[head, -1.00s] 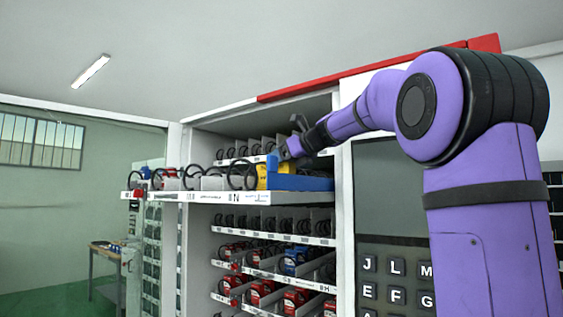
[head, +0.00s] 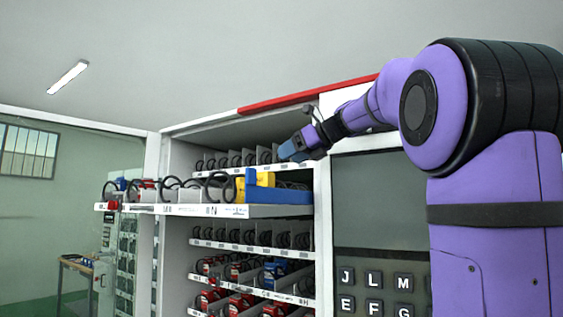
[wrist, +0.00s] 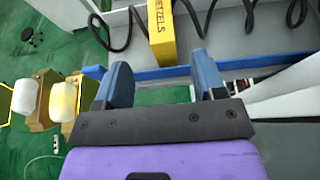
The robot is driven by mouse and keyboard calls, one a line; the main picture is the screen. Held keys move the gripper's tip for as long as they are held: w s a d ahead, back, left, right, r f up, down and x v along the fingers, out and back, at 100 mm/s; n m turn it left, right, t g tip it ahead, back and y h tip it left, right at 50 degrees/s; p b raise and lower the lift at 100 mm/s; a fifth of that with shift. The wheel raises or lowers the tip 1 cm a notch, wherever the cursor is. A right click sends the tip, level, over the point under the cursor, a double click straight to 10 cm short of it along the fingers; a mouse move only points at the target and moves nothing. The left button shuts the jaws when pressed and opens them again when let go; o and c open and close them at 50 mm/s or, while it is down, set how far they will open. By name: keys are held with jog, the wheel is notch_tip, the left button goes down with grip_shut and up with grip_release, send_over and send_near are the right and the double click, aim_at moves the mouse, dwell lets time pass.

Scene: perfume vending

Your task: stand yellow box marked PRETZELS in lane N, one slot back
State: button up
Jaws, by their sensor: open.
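The yellow box marked PRETZELS (wrist: 162,32) sits in the pulled-out tray, with part of its lettering readable in the wrist view. A black coil lies close to its left. In the head view the yellow box (head: 240,190) shows at the tray's right part, right of the N label (head: 211,210), partly hidden by a blue bar (head: 280,197). Whether it stands in lane N, and how far back, I cannot tell. My gripper (wrist: 160,78) is open and empty, apart from the box, its fingers pointing toward it. In the head view my gripper (head: 287,152) is above and right of it.
The tray (head: 150,208) juts out of the vending cabinet, with several black coils. Lower shelves (head: 250,246) hold coils, red boxes and a blue box. A keypad panel (head: 375,290) is at right. The blue bar (wrist: 150,74) crosses near my fingers in the wrist view.

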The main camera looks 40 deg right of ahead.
jog(key=shift+s+d+r, duration=0.1)
jog(key=shift+s+d, duration=0.05)
jog(key=shift+s, duration=0.1)
jog(key=s+a+f+n+g+h, duration=0.1)
jog(key=s+a+f+n+g, duration=0.3)
jog(key=a+f+n, duration=0.5)
jog(key=s+a+f+n+g+h, duration=0.1)
jog(key=s+a+f+n, duration=0.55)
jog(key=f, duration=0.35)
jog(key=s+a+f+n+g+h, duration=0.2)
jog(key=s+a+f+n, duration=0.1)
jog(key=s+f+n, duration=1)
notch_tip(320, 180, down, 5)
jog(key=n, duration=0.3)
jog(key=shift+s+a+r+h, duration=0.2)
jog(key=shift+s+a+h, duration=0.05)
jog(key=shift+a+h, duration=0.1)
jog(key=shift+n, duration=0.25)
